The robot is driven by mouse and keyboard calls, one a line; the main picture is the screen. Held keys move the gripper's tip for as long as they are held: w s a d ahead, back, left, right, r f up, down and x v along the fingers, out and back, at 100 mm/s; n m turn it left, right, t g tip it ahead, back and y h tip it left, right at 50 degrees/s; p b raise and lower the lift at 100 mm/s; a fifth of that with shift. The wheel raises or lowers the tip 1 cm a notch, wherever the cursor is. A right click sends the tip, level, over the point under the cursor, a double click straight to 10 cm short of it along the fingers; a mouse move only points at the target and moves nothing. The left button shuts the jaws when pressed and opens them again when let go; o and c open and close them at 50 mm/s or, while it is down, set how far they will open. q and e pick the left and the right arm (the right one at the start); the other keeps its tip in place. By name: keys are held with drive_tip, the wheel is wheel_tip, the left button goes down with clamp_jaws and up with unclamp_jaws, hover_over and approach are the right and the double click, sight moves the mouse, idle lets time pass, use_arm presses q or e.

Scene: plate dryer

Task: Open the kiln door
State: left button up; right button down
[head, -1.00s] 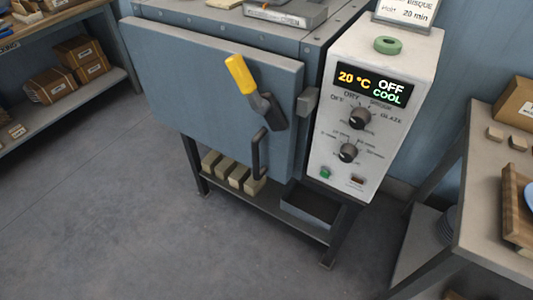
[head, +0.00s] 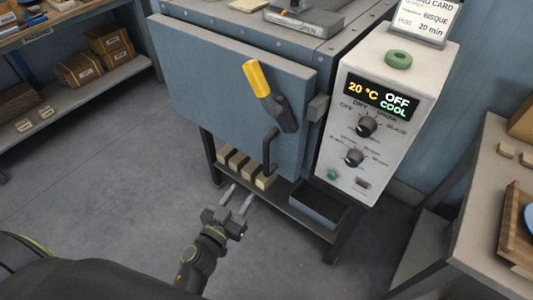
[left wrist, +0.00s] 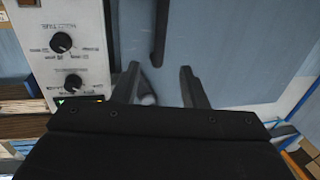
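The kiln door (head: 220,85) is a blue-grey slab on the kiln front and looks shut. A latch lever with a yellow grip (head: 257,78) is on its right part, tilted up and left. Below it is a dark bar handle (head: 269,152). My left gripper (head: 239,194) is open and empty, below and in front of the handle, apart from it. In the left wrist view its two fingers (left wrist: 158,85) are spread, with the door (left wrist: 235,45) beyond and a dark bar (left wrist: 160,30) above them. My right gripper is not in view.
The white control panel (head: 372,125) stands right of the door and reads 20 °C, OFF, COOL. A lower shelf under the kiln holds several pale blocks (head: 245,170) and a tray (head: 316,205). A bench (head: 480,190) stands at right. The floor at left is clear.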

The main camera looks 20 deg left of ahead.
sight(265, 157)
use_arm(q)
drive_tip(key=w, duration=0.5)
drive_tip(key=w+d+b, duration=0.1)
drive_tip(key=w, duration=0.4)
drive_tip(key=w+d+b, duration=0.1)
drive_tip(key=w, duration=0.5)
drive_tip(key=shift+w+d, duration=0.1)
drive_tip(key=shift+d, duration=0.1)
clamp_jaws()
